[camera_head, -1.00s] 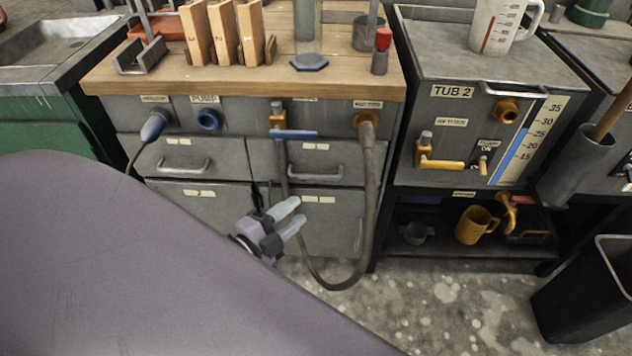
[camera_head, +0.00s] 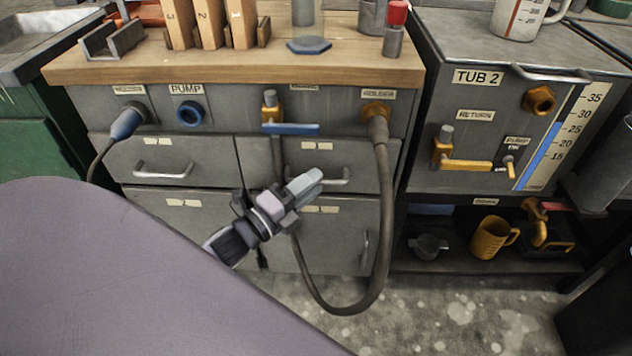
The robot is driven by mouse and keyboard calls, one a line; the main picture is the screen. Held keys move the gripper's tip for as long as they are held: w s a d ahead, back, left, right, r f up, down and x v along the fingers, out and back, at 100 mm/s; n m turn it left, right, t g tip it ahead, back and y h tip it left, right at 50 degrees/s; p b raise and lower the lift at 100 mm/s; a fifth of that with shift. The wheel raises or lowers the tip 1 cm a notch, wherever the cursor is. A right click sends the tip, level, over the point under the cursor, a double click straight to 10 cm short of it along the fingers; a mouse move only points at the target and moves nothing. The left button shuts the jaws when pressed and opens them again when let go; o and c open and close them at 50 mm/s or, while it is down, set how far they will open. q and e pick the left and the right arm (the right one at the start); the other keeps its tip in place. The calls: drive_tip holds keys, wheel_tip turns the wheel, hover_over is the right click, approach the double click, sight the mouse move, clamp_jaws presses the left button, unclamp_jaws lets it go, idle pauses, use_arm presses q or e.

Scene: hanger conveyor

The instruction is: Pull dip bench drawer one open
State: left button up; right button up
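The dip bench (camera_head: 225,72) has a wooden top and a grey front with two upper drawers side by side. Both look shut. The left drawer (camera_head: 210,160) has a bare metal handle (camera_head: 163,174). The right drawer (camera_head: 372,160) has a similar handle (camera_head: 338,181), its left part hidden behind my gripper. The small drawer labels are too blurred to read. My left gripper (camera_head: 308,187) is in front of the right drawer's handle, fingers pointing up and right. Its two fingers overlap in this view, so their gap and any contact with the handle are unclear. My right gripper is out of view.
A grey hose (camera_head: 383,230) loops from the bench front past the right drawer's right side. A blue-lever valve (camera_head: 290,128) sits just above the drawers. Lower doors (camera_head: 345,230) are below. Tub 2 (camera_head: 465,100) stands to the right. My purple arm link covers the lower left.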

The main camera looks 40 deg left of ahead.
use_arm(q)
drive_tip(key=shift+x, duration=0.95)
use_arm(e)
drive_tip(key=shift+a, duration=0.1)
use_arm(q)
clamp_jaws()
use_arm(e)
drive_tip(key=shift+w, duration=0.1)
